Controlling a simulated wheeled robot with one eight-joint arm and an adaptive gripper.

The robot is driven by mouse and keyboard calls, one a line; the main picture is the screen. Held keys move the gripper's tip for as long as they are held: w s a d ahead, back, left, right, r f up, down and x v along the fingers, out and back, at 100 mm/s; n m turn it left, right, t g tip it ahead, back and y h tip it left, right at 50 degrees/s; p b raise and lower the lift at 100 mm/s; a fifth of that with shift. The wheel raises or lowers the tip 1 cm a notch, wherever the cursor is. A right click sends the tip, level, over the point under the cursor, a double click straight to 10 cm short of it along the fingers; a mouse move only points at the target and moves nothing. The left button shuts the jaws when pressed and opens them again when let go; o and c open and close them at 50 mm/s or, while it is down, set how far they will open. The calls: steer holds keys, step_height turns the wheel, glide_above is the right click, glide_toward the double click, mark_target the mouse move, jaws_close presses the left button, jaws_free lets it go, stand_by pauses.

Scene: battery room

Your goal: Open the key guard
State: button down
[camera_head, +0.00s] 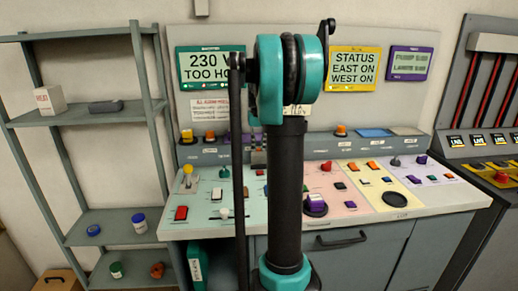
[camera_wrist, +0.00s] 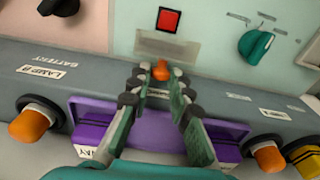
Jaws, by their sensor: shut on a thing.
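In the wrist view my gripper (camera_wrist: 160,80) reaches over a grey ledge, its two fingers converging on a small orange tab (camera_wrist: 160,70) and closed on it. The tab is by a pale plate with a red square button (camera_wrist: 168,20) and a white label. I cannot tell for sure whether the tab belongs to the key guard; no label naming the guard is readable. A purple bracket (camera_wrist: 92,122) with a white label lies under the fingers, partly covered by them. In the head view my arm hides the gripper and this part of the console.
Orange lamps (camera_wrist: 32,122) and (camera_wrist: 266,157) flank the purple bracket. A teal rotary knob (camera_wrist: 255,43) is at the upper right, a dark knob (camera_wrist: 60,7) at the upper left. In the head view, the console (camera_head: 415,204) carries several controls; a metal shelf (camera_head: 105,228) stands left.

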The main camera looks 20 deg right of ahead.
steer(key=shift+w+d+f+g+y, duration=0.1)
steer(key=shift+w+d+g+y, duration=0.05)
steer(key=shift+w+g, duration=0.35)
steer(key=shift+w+d+f+g+y, duration=0.15)
steer(key=shift+w+g, duration=0.25)
steer(key=shift+g, duration=0.2)
steer(key=c, duration=1.4)
jaws_free()
steer(key=shift+r, duration=0.1)
step_height(320, 180, up, 12)
steer(key=w, duration=0.1)
steer(key=shift+w+d, duration=0.15)
